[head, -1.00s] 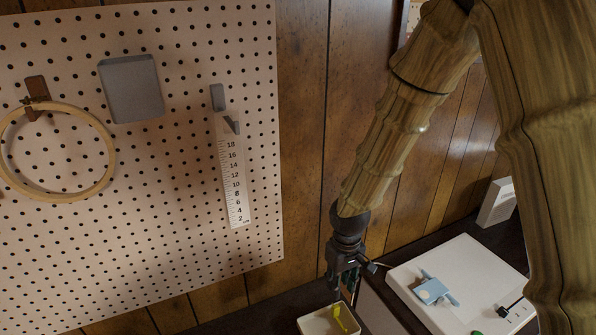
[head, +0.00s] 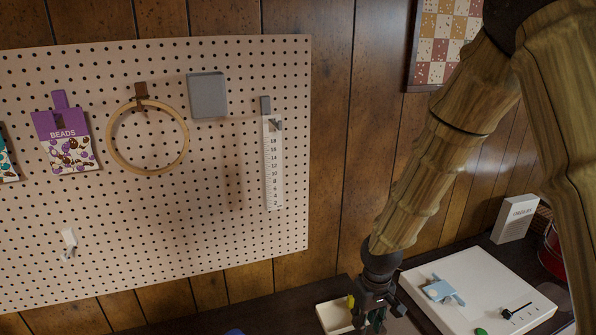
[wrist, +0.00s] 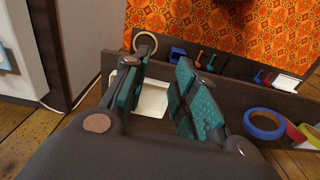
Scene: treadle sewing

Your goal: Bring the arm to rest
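My arm reaches down from the upper right in the head view, bent at a joint near the top. My gripper (head: 372,322) points down at the bottom of the head view, partly in front of a small cream tray (head: 332,318). In the wrist view its two teal-padded fingers (wrist: 158,95) stand apart with nothing gripped between them. The cream tray also shows between and beyond the fingers (wrist: 153,101). A small yellow thing (head: 350,301) shows at the tray beside the gripper in the head view.
A white machine-like slab (head: 470,285) with a light-blue piece (head: 440,291) lies right of the gripper. A pegboard (head: 215,220) with a hoop, ruler and bead bag fills the left. Tape rolls (wrist: 263,123) and a dark ledge (wrist: 225,85) lie close in the wrist view.

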